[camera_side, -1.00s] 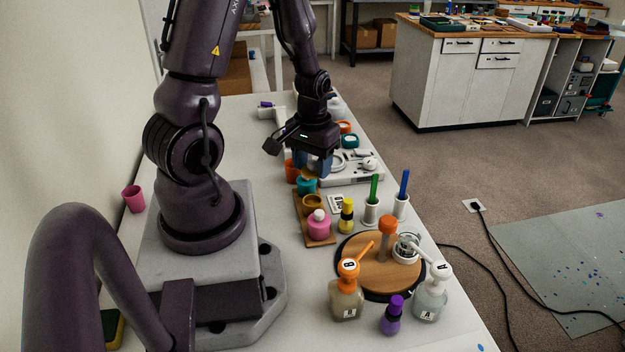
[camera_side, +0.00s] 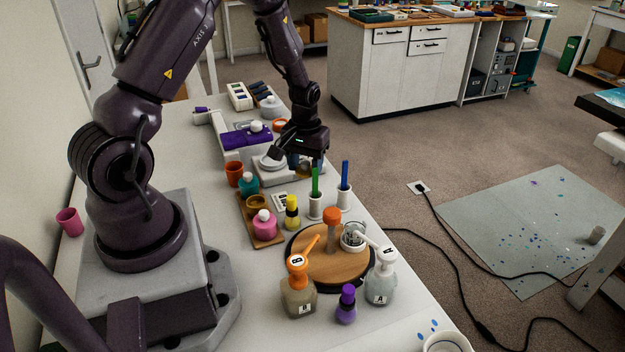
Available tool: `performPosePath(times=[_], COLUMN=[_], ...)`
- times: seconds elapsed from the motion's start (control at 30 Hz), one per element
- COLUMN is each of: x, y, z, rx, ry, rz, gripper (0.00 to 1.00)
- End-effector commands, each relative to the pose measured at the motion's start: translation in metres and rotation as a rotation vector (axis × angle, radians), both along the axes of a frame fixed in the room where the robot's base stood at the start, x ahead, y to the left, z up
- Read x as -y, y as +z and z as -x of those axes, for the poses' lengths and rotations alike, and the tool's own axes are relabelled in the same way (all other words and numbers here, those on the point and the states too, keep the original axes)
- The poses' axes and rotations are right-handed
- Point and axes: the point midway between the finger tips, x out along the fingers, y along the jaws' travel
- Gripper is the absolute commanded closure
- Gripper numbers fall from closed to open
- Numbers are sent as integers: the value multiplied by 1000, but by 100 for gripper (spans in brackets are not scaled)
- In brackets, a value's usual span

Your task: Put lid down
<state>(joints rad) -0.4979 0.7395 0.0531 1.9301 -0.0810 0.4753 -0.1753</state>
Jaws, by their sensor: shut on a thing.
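My gripper (camera_side: 304,164) is at the far part of the white table, over the right side of a pale device. It is shut on a small ochre lid (camera_side: 302,172), which is partly hidden by the fingers. I cannot tell whether the lid touches the surface below. An ochre pot (camera_side: 256,203) without a lid stands on a wooden board (camera_side: 266,242), nearer the camera and to the left of my gripper. A pink pot (camera_side: 264,226) with a lid and a teal pot (camera_side: 248,183) stand in the same row.
An orange cup (camera_side: 234,174) stands behind the teal pot. White holders with a green tool (camera_side: 315,182) and a blue tool (camera_side: 345,176) stand in front of my gripper. A yellow bottle (camera_side: 292,212) and a round turntable (camera_side: 352,268) with pump bottles are nearer.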

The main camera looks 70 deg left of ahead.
Motion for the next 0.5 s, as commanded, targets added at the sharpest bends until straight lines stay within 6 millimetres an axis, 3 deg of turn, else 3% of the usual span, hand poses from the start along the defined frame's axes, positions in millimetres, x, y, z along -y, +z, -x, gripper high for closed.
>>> performPosePath(times=[0.2, 0.33, 0.5], x=[-11, -14, -15], y=[-25, -33, -57], z=[-18, -24, -24], rx=[1, 1, -1], ry=[0, 0, 1], rz=[0, 0, 1], gripper=[73, 73, 73])
